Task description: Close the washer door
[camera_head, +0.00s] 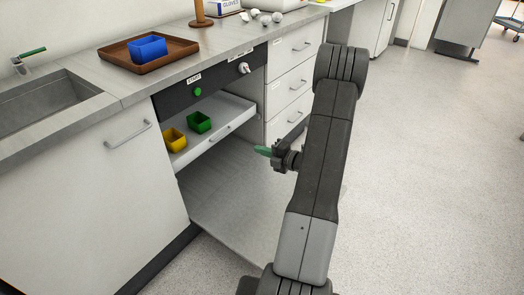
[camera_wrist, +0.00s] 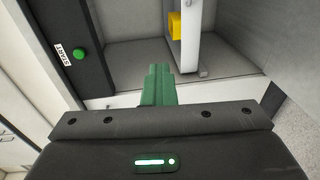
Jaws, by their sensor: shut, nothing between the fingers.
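The washer has a black front panel (camera_head: 205,90) with a green START button (camera_head: 197,91), set under the counter. Its door (camera_head: 235,205) looks like the wide grey panel lowered flat, low in front of the opening. A white rack (camera_head: 238,112) is pulled partly out above the door, carrying a yellow cup (camera_head: 175,139) and a green cup (camera_head: 199,122). My gripper (camera_head: 262,150) is shut and empty, its green fingers pointing left, to the right of the rack and above the door. In the wrist view, the fingers (camera_wrist: 157,85) are together, apart from the rack (camera_wrist: 189,45).
A drawer unit (camera_head: 293,80) stands right of the washer and a sink cabinet (camera_head: 115,170) to the left. A brown tray (camera_head: 115,56) with a blue bin (camera_head: 147,47) sits on the counter. Open floor (camera_head: 425,170) lies to the right.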

